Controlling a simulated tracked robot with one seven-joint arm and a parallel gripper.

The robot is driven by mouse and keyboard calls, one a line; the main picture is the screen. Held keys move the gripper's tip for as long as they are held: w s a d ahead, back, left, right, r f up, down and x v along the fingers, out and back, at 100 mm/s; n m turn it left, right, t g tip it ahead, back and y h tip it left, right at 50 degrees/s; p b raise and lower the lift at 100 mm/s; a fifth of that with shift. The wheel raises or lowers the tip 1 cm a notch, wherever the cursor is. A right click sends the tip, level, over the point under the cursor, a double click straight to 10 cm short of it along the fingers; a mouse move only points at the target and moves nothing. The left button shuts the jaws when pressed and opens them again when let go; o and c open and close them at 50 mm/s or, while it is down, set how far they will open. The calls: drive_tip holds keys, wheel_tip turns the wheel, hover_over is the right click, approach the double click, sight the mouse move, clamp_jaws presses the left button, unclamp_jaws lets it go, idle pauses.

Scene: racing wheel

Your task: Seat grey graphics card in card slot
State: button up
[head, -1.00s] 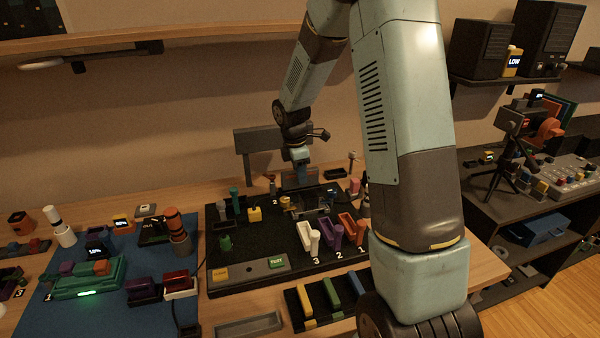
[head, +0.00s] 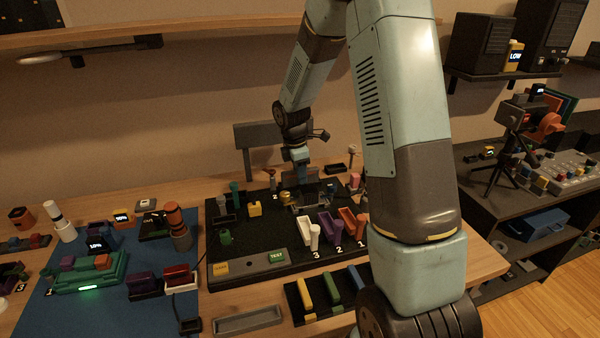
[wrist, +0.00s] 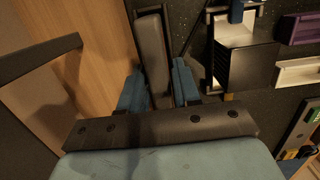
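A long grey bar (wrist: 152,50), which looks like the grey graphics card, lies in a dark holder at the back edge of the black board (head: 262,232). In the wrist view my gripper (wrist: 158,68) has its two blue fingers on either side of this bar, with a narrow gap visible at the right finger. In the head view my gripper (head: 302,176) is low at the board's back edge and hides most of the bar. White, purple and red slot-like parts numbered 3, 2 and 1 stand at the board's front right; I cannot tell which part is the card slot.
A black block (wrist: 246,66) stands on the board to the right of my gripper. A grey panel on a post (head: 258,135) rises behind the board. A blue mat (head: 60,310) with several parts lies at left. A tray with coloured sticks (head: 331,290) is in front.

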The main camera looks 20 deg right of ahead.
sight(295, 171)
drive_tip(key=o, duration=0.4)
wheel_tip(295, 171, up, 14)
drive_tip(key=a, duration=0.1)
drive_tip(key=shift+a+f, duration=0.2)
drive_tip(key=shift+a, duration=0.15)
drive_tip(key=shift+r, duration=0.1)
idle(0.4)
drive_tip(key=s+r+m+t, duration=0.2)
drive_tip(key=s+r+m, duration=0.2)
drive_tip(key=s, duration=0.6)
drive_tip(key=s+d+r+m+t+y, duration=0.1)
drive_tip(key=s+r+m, duration=0.3)
drive_tip(key=s+m, duration=0.4)
drive_tip(key=s+d+r+m+t, duration=0.1)
drive_tip(key=s+r+m, duration=0.4)
drive_tip(key=s, duration=0.8)
drive_tip(key=shift+s+d+m+t, duration=0.15)
drive_tip(key=shift+d+m+t, duration=0.1)
drive_tip(key=shift+m+t, duration=0.4)
